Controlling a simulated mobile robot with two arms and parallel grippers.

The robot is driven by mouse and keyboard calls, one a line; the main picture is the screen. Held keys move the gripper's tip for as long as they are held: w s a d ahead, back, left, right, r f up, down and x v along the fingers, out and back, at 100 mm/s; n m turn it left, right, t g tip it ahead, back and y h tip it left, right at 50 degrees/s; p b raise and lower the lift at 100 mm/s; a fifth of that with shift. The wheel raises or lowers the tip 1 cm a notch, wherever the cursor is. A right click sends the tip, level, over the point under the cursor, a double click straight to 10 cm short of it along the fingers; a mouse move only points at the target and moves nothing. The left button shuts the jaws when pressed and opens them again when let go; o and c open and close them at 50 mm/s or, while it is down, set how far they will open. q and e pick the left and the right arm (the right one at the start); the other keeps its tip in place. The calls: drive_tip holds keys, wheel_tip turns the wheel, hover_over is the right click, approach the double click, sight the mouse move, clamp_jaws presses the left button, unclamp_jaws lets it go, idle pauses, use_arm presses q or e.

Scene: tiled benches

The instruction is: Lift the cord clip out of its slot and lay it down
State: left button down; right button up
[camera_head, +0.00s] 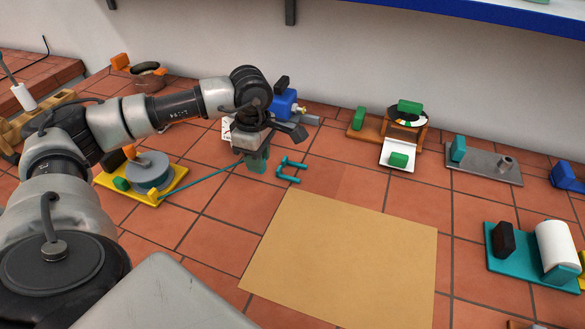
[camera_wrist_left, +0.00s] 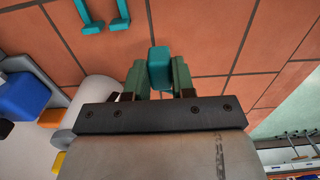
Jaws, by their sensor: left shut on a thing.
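My left gripper (camera_head: 256,166) reaches in over the tiled bench from the left. In the left wrist view its green fingers (camera_wrist_left: 160,78) are shut on a small teal block, the cord clip (camera_wrist_left: 160,66). In the head view the fingers largely hide the clip. A thin teal cord (camera_head: 212,181) runs from the grey spool (camera_head: 150,169) on its yellow base towards the gripper. A teal U-shaped slot piece (camera_head: 290,169) lies on the tiles just right of the gripper. It also shows in the left wrist view (camera_wrist_left: 103,18), apart from the clip and empty. My right gripper is not in view.
A tan mat (camera_head: 345,260) lies bare in front. A blue device (camera_head: 285,104) stands behind the gripper. A green-and-orange stand (camera_head: 407,119), a grey plate (camera_head: 485,163) and a teal base with a white roll (camera_head: 556,247) stand to the right.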

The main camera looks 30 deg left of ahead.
use_arm(q)
drive_tip(key=b, duration=0.1)
hover_over(242, 192)
idle(0.6)
drive_tip(key=shift+f, duration=0.25)
drive_tip(key=shift+f+b, duration=2.3)
drive_tip(key=shift+f, duration=0.1)
drive_tip(key=c, duration=0.9)
unclamp_jaws()
drive_tip(key=shift+r, duration=0.15)
drive_tip(key=shift+o, duration=0.2)
drive_tip(key=shift+r, duration=0.1)
wheel_tip(242, 192, up, 11)
